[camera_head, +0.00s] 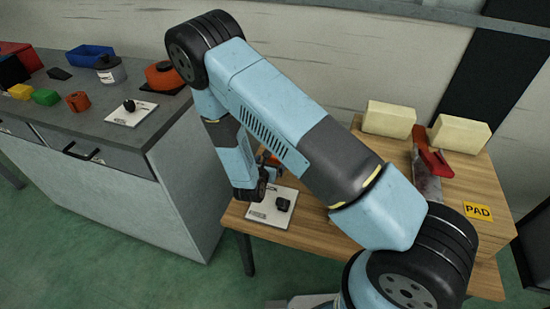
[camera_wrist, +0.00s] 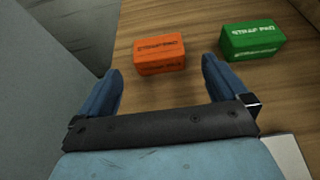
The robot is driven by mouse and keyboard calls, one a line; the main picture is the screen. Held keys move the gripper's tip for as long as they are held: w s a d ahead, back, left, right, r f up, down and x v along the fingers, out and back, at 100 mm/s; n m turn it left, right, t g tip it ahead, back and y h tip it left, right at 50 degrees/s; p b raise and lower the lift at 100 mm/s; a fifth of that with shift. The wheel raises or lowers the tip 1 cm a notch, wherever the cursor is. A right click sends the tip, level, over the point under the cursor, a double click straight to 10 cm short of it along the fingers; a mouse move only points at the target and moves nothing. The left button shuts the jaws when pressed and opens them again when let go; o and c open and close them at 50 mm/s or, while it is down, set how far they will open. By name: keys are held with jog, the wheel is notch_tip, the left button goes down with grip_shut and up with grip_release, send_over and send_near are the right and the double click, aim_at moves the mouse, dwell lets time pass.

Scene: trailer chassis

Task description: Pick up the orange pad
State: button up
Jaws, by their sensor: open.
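The orange pad (camera_wrist: 160,55) is a small block with dark lettering, lying on the wooden table in the wrist view. My gripper (camera_wrist: 160,80) is open, with its two blue fingers apart. The pad appears in the gap between the fingers, toward and a little beyond their tips. I see nothing held, and I cannot tell the height of the fingers above the table.
A green block marked strap pad (camera_wrist: 252,40) lies right of the orange one, near the right finger. The wooden table (camera_head: 460,185) also bears cream blocks (camera_head: 388,119), a red clamp-like part (camera_head: 432,155) and a white plate (camera_head: 272,207). A grey cabinet (camera_head: 180,170) stands left.

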aim_at(273, 158)
jog(key=shift+x, duration=3.8)
jog(key=shift+a, duration=0.1)
jog(key=c, duration=1)
